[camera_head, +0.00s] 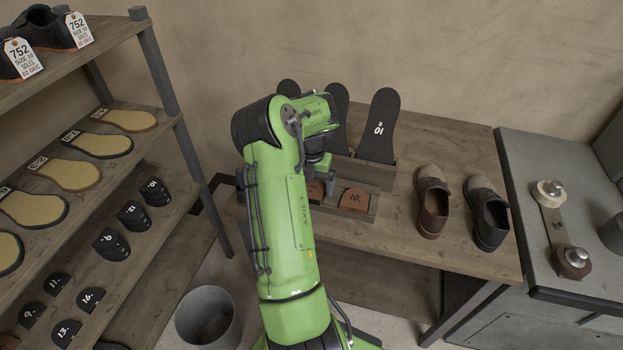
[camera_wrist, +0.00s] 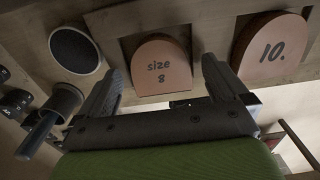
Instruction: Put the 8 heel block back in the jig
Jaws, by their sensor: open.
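In the head view the gripper (camera_head: 318,172) is over the jig (camera_head: 359,215), and the arm hides most of the block there.
The 10 heel block (camera_head: 354,199) sits in the pocket to the right; it also shows in the wrist view (camera_wrist: 271,48). Tall dark soles (camera_head: 378,128) stand behind the jig. Two shoes (camera_head: 432,206) are on the bench's right. A shelf rack stands left, a bucket (camera_head: 206,315) below.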

